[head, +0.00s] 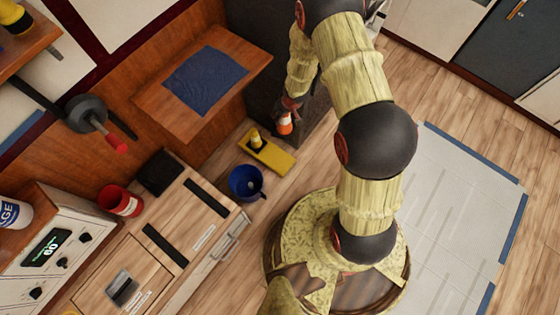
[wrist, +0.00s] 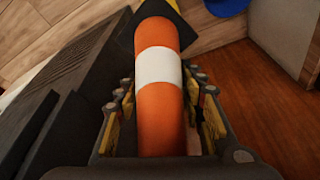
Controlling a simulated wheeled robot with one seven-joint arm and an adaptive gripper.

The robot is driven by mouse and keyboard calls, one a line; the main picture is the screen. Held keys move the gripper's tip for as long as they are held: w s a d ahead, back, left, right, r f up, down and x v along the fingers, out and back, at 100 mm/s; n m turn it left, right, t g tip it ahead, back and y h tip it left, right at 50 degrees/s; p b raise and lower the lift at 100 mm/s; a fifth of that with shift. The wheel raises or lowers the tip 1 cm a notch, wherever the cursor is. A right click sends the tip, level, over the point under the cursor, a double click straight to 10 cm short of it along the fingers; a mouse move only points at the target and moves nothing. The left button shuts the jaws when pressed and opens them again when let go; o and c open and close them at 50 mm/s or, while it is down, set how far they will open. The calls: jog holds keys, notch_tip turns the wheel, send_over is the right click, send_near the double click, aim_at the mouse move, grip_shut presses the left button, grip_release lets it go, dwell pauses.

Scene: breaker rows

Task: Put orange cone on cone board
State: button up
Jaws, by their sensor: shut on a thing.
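My gripper (head: 288,107) is shut on the orange cone (head: 285,124), which has a white band. In the wrist view the orange cone (wrist: 160,100) lies lengthwise between the two fingers (wrist: 160,112), pointing away from the palm. A dark flat part shows beyond its far end. The cone board (head: 276,157) is a flat yellow plate on the wood floor, below and left of the held cone in the head view. A small yellowish cone with a dark base (head: 256,140) stands at its upper left end. The lower right part of the board is bare.
A blue bucket (head: 245,183) stands just below left of the board; its edge shows in the wrist view (wrist: 228,6). A wooden shelf with a blue cloth (head: 206,80) is up left. A dark cabinet side (wrist: 60,95) is close left of my gripper. A red cup (head: 120,201) stands left.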

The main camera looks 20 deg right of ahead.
jog(key=w+f+n, duration=0.1)
jog(key=f, duration=0.2)
jog(key=w+f+n+b, duration=0.1)
jog(key=w+f, duration=0.1)
jog(key=f, duration=0.1)
jog(key=w+f, duration=0.1)
jog(key=f, duration=0.3)
jog(key=shift+w+a+n+y+b, duration=0.15)
jog(key=shift+w+n+y+b, duration=0.25)
notch_tip(320, 180, down, 37)
jog(key=s+a+n+g+y+b, duration=0.1)
jog(key=s+n+b, duration=0.1)
jog(key=n+b, duration=0.4)
jog(key=shift+a+r+g+b, duration=0.2)
jog(key=shift+g+b, duration=0.1)
jog(key=shift+b, duration=0.7)
jog(key=shift+f, duration=0.15)
jog(key=o, duration=1.4)
jog(key=shift+o, duration=0.2)
